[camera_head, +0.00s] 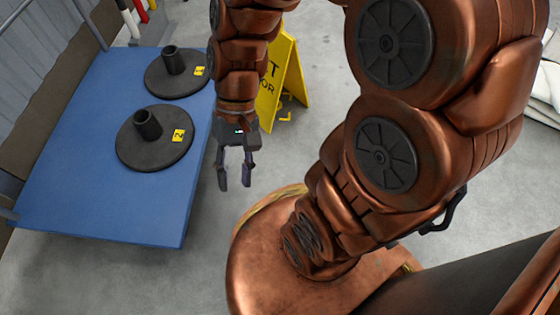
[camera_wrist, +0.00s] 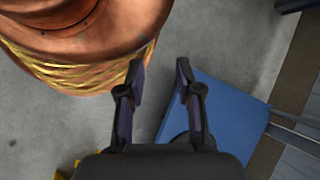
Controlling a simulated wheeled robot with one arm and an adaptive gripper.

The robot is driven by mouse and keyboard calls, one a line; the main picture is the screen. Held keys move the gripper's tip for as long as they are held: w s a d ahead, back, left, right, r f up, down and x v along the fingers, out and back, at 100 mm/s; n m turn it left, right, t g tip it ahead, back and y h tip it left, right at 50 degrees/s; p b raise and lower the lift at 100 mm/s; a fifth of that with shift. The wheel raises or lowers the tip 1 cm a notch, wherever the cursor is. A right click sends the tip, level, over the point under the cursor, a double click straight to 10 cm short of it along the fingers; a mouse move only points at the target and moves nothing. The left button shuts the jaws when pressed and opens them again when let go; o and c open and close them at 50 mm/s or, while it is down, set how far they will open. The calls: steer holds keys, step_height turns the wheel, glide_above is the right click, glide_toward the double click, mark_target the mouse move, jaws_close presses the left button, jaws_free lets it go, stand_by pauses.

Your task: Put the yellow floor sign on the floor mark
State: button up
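The yellow floor sign (camera_head: 291,75) stands upright as an open A-frame on the grey floor, partly hidden behind my arm. Small yellow corner marks (camera_head: 285,119) show on the floor at its foot, seemingly the floor mark; the rest is hidden, so I cannot tell how well the sign sits on it. My gripper (camera_head: 235,182) points down, open and empty, nearer the camera than the sign and apart from it. In the wrist view its fingers (camera_wrist: 158,78) are spread with nothing between them. A small yellow patch at the lower left there is unclear.
A blue platform (camera_head: 60,195) lies left of my gripper, bearing two black round bases with short tubes (camera_head: 152,158) (camera_head: 172,85) and yellow number tags. Red and white posts stand behind it. White sheets (camera_head: 545,95) lie at the right. Floor right of the sign is clear.

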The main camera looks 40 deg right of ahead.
steer(key=s+d+r+n+t+h, duration=0.1)
steer(key=s+d+n+h, duration=0.1)
steer(key=s+d+h, duration=0.2)
steer(key=d, duration=0.3)
steer(key=shift+d+n+t+h, duration=0.3)
steer(key=shift+d+h, duration=0.1)
steer(key=shift+r, duration=0.1)
steer(key=w+a+r+t+p, duration=0.15)
steer(key=w+r+p, duration=0.25)
steer(key=r+p, duration=0.6)
steer(key=w+r+t+p, duration=0.2)
steer(key=w+r+p, duration=0.1)
steer(key=r+p, duration=0.75)
steer(key=s+r+g+p, duration=0.1)
steer(key=s+r+p, duration=0.2)
steer(key=r+p, duration=0.7)
steer(key=s+d+r+g+p, duration=0.1)
steer(key=s+r+p, duration=0.3)
steer(key=r+p, duration=0.6)
step_height(320, 180, up, 2)
steer(key=shift+d+r, duration=0.2)
steer(key=shift+d, duration=0.1)
steer(key=shift+s, duration=0.1)
